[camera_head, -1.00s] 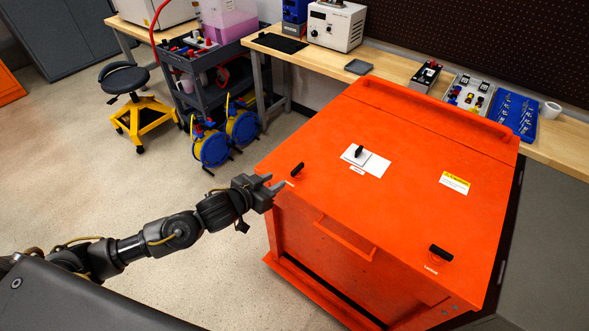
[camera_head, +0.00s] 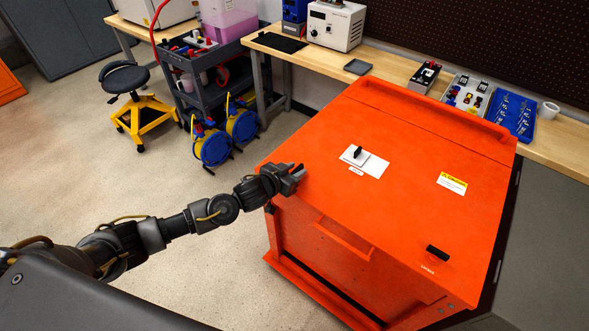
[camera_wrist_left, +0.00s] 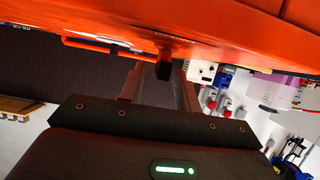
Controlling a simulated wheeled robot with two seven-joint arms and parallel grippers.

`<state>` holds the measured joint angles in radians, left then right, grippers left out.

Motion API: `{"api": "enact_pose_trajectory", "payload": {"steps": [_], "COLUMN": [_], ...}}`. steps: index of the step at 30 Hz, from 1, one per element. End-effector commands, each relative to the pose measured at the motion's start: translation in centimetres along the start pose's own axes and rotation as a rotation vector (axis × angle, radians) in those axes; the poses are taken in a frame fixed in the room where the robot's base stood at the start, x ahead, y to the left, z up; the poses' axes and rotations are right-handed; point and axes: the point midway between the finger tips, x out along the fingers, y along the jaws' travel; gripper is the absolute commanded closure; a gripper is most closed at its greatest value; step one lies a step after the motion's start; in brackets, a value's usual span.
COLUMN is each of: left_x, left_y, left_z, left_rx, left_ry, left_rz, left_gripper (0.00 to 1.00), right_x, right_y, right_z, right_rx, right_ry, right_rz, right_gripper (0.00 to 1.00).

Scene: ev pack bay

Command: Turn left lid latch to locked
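The orange battery pack box (camera_head: 420,125) fills the right of the head view. Its left lid latch, a black knob, is mostly hidden behind my left gripper (camera_head: 298,174) at the lid's left front corner. In the left wrist view the black latch knob (camera_wrist_left: 164,68) hangs between the two spread fingers of my left gripper (camera_wrist_left: 160,84). The fingers look apart, with gaps on both sides of the knob. Whether either finger touches it is not clear. My right gripper is not in view.
A second black latch (camera_head: 437,253) sits at the lid's right front corner. A black knob on a white plate (camera_head: 366,161) stands mid-lid. A front handle (camera_head: 343,238) protrudes below the lid edge. The bench (camera_head: 395,70) behind holds trays and devices.

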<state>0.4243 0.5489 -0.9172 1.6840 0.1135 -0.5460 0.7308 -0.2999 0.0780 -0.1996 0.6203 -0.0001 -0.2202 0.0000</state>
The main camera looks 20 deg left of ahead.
Motion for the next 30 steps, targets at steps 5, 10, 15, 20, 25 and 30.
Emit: {"api": "enact_pose_trajectory", "payload": {"steps": [5, 10, 15, 20, 25, 30], "left_x": [0.26, 0.24, 0.23, 0.22, 0.22, 0.2], "left_y": [-0.02, -0.02, -0.02, -0.01, -0.05, -0.19], "left_z": [0.09, 0.08, 0.07, 0.07, 0.07, 0.05], "left_rx": [0.001, 0.001, 0.001, 0.001, 0.006, 0.028], "left_ry": [-0.002, -0.001, -0.001, -0.001, -0.002, -0.001], "left_rz": [0.0, 0.0, 0.0, 0.0, 0.011, 0.062], "left_gripper": [0.67, 0.72, 0.95, 1.0, 1.0, 1.0], "right_x": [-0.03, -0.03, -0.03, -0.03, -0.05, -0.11], "right_y": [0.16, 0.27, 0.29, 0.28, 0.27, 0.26], "right_z": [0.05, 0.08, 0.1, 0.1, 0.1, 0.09], "right_rx": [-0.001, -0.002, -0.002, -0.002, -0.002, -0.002], "right_ry": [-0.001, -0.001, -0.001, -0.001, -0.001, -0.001], "right_rz": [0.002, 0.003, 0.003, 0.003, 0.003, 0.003], "right_gripper": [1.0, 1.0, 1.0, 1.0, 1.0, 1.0]}}
